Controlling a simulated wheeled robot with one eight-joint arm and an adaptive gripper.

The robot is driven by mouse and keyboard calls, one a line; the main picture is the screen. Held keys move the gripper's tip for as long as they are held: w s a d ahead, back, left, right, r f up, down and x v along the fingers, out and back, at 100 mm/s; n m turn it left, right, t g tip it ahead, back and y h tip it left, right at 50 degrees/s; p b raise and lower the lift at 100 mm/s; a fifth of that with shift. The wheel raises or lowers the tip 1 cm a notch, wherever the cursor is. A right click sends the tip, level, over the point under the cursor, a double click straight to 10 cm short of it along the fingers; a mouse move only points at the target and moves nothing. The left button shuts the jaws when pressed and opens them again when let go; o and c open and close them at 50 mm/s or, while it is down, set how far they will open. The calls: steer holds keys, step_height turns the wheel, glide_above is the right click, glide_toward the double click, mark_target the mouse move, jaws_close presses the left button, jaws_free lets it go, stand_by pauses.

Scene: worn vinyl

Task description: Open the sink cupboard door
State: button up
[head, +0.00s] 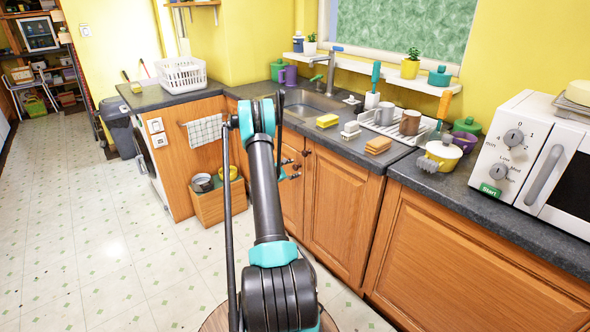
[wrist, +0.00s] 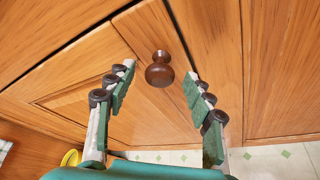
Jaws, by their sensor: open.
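The sink cupboard's wooden doors (head: 336,213) stand below the sink (head: 312,103) in the head view, and they look shut. In the wrist view a round dark brown knob (wrist: 159,71) sits on a framed wooden door (wrist: 140,112), close to a seam between panels. My gripper (wrist: 160,74) is open, with one finger on each side of the knob and a visible gap to both. The knob is not held.
The counter above holds a yellow sponge (head: 327,120), a dish rack (head: 394,124) and a microwave (head: 535,155). A wooden box (head: 219,201) with pots stands on the floor left of the cupboard. The tiled floor (head: 110,250) at left is clear.

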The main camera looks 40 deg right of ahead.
steer(key=shift+x, duration=1.05)
jaws_close()
